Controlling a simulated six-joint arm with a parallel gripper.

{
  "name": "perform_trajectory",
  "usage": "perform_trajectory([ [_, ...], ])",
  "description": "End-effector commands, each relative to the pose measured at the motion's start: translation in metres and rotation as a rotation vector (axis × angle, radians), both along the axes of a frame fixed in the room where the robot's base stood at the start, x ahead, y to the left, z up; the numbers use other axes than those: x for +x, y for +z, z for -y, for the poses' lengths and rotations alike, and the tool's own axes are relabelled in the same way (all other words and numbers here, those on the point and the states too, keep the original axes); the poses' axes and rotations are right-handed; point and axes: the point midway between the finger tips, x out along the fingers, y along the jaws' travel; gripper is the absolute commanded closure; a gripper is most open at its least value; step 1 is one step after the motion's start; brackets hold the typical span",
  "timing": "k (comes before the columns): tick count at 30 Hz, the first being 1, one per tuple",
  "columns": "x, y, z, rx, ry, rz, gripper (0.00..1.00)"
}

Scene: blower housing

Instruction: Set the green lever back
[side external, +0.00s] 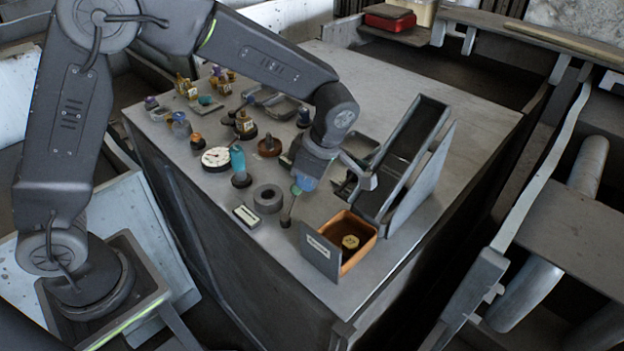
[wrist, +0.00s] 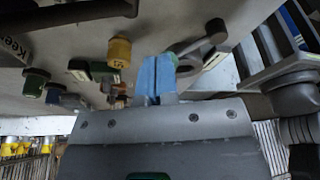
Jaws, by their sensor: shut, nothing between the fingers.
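The green lever (side external: 296,189) stands on the bench top in the side view, its thin stalk rising from a small dark base to a green knob. In the wrist view its stalk and dark round base (wrist: 215,28) show just right of the fingers, and the knob is mostly hidden behind them. My gripper (side external: 305,184) is right at the knob. Its light blue fingers (wrist: 156,75) are pressed together with nothing between them. I cannot tell whether they touch the knob.
An orange-brown bin (side external: 366,250) with a labelled plate stands to the right front. A long dark tray (side external: 405,160) rises behind it. A grey ring (side external: 268,197), a teal bottle (side external: 238,162) and a white dial (side external: 216,158) stand to the left. The far right bench top is clear.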

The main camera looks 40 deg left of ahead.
Motion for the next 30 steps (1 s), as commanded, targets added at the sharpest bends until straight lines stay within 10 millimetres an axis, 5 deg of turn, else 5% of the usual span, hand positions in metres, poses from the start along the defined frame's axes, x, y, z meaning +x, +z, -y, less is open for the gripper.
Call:
perform_trajectory([
  [13,0.001,0.006,-0.002,0.000,-0.001,0.002,1.00],
  [30,0.013,0.091,0.022,0.000,0.000,0.001,1.00],
])
